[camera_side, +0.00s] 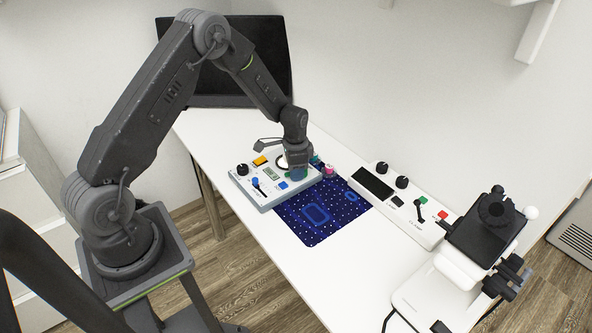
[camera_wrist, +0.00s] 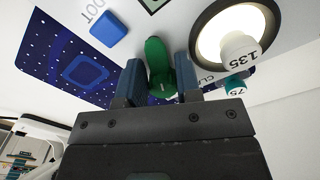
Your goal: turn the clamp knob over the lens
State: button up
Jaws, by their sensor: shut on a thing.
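My gripper (camera_side: 298,174) points down over the right part of a light control box (camera_side: 262,203). In the wrist view its two blue fingers (camera_wrist: 161,72) are shut on a green knob (camera_wrist: 158,55), one finger on each side. Printed letters starting "CL" are next to the right finger. A round bright lens (camera_wrist: 215,30) with a dark rim lies just right of the knob. A white cylinder marked 135 (camera_wrist: 239,47) stands at the lens and covers part of it.
A teal cylinder marked 75 (camera_wrist: 235,84) and a pink one (camera_side: 328,171) stand close by. The box carries a black knob (camera_side: 242,169), a yellow button (camera_side: 260,161) and a blue button (camera_wrist: 109,29). A blue mat (camera_side: 322,235), second panel (camera_side: 408,218) and microscope-like device (camera_side: 484,228) lie rightward.

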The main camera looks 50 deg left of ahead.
dwell(0.3)
jog(key=o, duration=0.6)
jog(key=n, duration=0.2)
jog(key=d+n, duration=0.1)
jog(key=n, duration=0.2)
jog(key=shift+s+n, duration=0.1)
jog(key=shift+n, duration=0.2)
notch_tip(320, 180, up, 15)
jog(key=shift+s+d+r+t, duration=0.45)
jog(key=shift+s+d+r, duration=0.8)
jog(key=shift+s+r, duration=0.75)
jog(key=shift+s+d+r+t, duration=0.5)
jog(key=shift+s+d+r, duration=0.9)
jog(key=shift+r, duration=1.05)
jog(key=shift+s+d+r+t, duration=0.45)
jog(key=shift+s+d+r, duration=0.6)
jog(key=shift+s+r, duration=1)
jog(key=shift+w+r, duration=0.15)
